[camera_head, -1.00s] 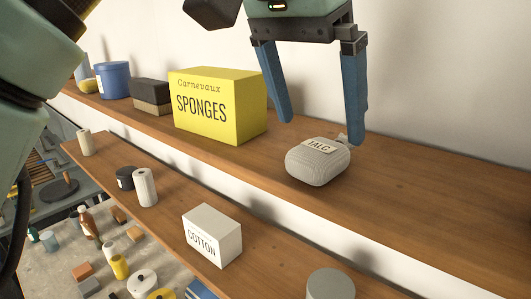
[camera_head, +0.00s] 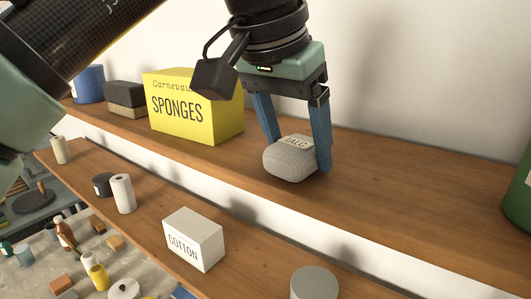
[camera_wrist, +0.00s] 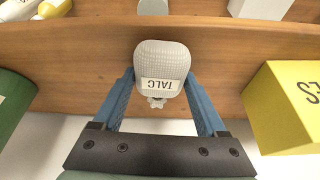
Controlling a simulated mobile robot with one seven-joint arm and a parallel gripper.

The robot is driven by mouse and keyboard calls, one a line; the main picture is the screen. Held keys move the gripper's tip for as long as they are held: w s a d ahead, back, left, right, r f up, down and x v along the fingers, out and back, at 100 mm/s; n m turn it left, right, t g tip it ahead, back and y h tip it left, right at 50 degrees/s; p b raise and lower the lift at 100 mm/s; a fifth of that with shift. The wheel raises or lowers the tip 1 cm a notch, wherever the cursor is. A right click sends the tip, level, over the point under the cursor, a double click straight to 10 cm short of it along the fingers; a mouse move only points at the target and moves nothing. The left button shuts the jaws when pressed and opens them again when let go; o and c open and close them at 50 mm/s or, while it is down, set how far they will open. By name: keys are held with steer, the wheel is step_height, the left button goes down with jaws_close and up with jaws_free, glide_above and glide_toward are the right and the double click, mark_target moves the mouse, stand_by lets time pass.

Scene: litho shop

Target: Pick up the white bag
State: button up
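The white bag (camera_head: 290,160) is a small, rounded, off-white sack with a TALC label. It sits on the upper wooden shelf, right of the yellow sponges box. My gripper (camera_head: 297,155) is lowered over it with two blue fingers, one on each side of the bag. In the wrist view the bag (camera_wrist: 160,70) lies between the fingertips of my gripper (camera_wrist: 161,78), its tied neck toward the palm. The fingers are spread wide. A narrow gap seems to show at the sides, though contact at the tips is hard to judge.
The yellow sponges box (camera_head: 195,110) stands left of my gripper. A green container (camera_head: 520,195) stands at the shelf's right end. A white cotton box (camera_head: 194,238) and a grey cylinder (camera_head: 314,283) are on the lower shelf. The upper shelf (camera_head: 420,190) right of the bag is clear.

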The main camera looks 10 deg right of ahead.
mark_target(298, 141)
steer(key=c, duration=0.7)
steer(key=shift+r, duration=0.1)
steer(key=shift+c, duration=0.2)
step_height(298, 141, up, 10)
steer(key=shift+f+b, duration=0.1)
steer(key=shift+b, duration=0.45)
steer(key=shift+w, duration=0.1)
